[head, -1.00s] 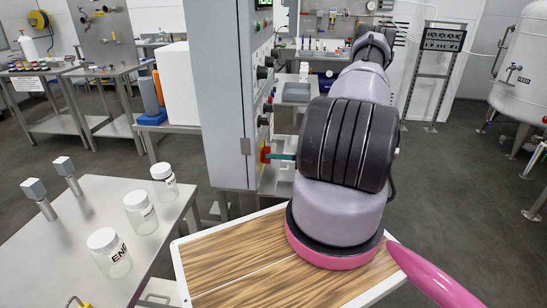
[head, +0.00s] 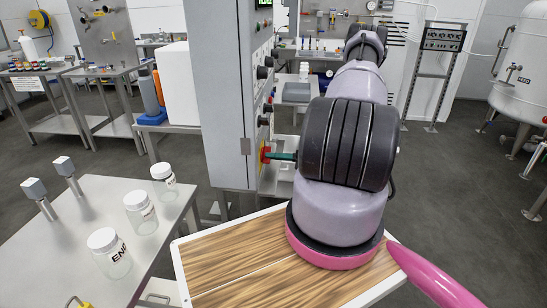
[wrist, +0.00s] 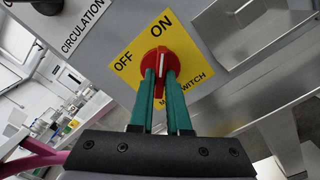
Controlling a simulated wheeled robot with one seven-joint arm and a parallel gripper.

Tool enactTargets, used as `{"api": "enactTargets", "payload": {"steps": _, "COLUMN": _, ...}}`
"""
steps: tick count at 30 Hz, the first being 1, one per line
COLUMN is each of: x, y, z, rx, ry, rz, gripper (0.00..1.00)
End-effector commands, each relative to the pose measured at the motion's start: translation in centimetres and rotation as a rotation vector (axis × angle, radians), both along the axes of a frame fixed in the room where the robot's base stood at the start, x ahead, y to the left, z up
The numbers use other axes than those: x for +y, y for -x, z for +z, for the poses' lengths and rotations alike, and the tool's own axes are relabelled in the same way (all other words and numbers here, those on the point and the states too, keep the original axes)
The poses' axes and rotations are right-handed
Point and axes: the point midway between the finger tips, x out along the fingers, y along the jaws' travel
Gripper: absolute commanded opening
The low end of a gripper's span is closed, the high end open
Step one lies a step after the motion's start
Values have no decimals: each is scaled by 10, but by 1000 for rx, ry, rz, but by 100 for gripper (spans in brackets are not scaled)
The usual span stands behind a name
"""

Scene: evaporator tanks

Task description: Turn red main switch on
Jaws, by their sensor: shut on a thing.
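The red main switch (wrist: 161,58) is a round red knob on a yellow plate (wrist: 128,70) marked OFF and ON. Its white line runs nearly upright in the wrist view, roughly toward the word ON. My gripper (wrist: 161,78) has its green fingers on both sides of the knob's handle, shut on it. In the head view the red switch (head: 266,153) shows edge-on at the cabinet's side, with my gripper (head: 284,156) reaching it from the right. The fingers partly cover the plate's lower lettering.
The tall grey cabinet (head: 222,90) carries the switch, with other knobs above it. A steel table (head: 75,235) with several lidded jars stands at the left. A steel shelf edge lies close beside the plate in the wrist view (wrist: 275,130). Open floor lies to the right.

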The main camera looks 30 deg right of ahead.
Motion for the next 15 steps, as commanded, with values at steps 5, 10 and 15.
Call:
{"api": "enactTargets", "payload": {"steps": 5, "x": -1, "y": 0, "z": -1, "rx": 1, "ry": 2, "rz": -2, "gripper": 45}}
{"api": "enactTargets", "payload": {"steps": 10, "x": -1, "y": 0, "z": 0, "rx": 0, "ry": 1, "rz": -1, "gripper": 45}}
{"api": "enactTargets", "payload": {"steps": 15, "x": -2, "y": 1, "z": 0, "rx": -1, "ry": 1, "rz": -1, "gripper": 45}}
